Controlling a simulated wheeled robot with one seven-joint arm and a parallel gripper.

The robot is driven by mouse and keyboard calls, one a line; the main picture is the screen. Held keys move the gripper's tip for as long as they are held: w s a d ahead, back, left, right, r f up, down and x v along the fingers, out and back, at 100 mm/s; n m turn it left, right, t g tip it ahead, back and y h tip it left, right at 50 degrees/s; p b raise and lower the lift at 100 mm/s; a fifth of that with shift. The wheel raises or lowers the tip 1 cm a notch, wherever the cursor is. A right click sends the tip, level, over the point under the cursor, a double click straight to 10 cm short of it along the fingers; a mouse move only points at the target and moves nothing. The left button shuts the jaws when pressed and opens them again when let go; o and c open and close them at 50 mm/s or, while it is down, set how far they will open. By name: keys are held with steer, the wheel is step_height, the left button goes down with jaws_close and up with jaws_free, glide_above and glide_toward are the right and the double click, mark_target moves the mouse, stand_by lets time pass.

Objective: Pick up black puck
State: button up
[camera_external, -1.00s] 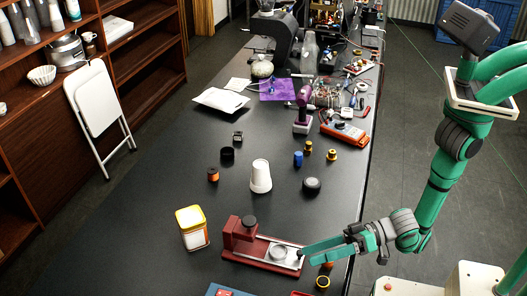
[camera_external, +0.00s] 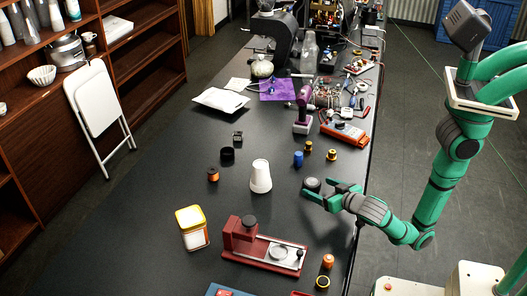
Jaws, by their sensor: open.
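The black puck (camera_external: 311,183) is a short dark cylinder with a greyish top, lying on the black table (camera_external: 150,195) right of the white cup. My open gripper (camera_external: 319,189) is low at the puck's near right side, with its fingers pointing left toward it. One finger reaches along the puck's near side and the other is at its right. Part of the puck's edge is hidden by the fingers. I cannot tell whether they touch it.
An upside-down white cup (camera_external: 260,177) stands left of the puck. A blue cylinder (camera_external: 298,158) and gold spools (camera_external: 331,154) stand behind it. A red press-like device (camera_external: 243,240) and an orange piece (camera_external: 328,261) are in front. The table's right edge (camera_external: 362,190) is close by.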

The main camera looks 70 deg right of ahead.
mark_target(316, 186)
steer(key=shift+s+d+x, duration=0.1)
steer(key=shift+s+x, duration=0.05)
steer(key=shift+x, duration=1.35)
steer(key=shift+s+d+x, duration=0.15)
steer(key=shift+x, duration=1.3)
steer(key=shift+w+f, duration=0.1)
steer(key=shift+f, duration=0.05)
steer(key=c, duration=1.3)
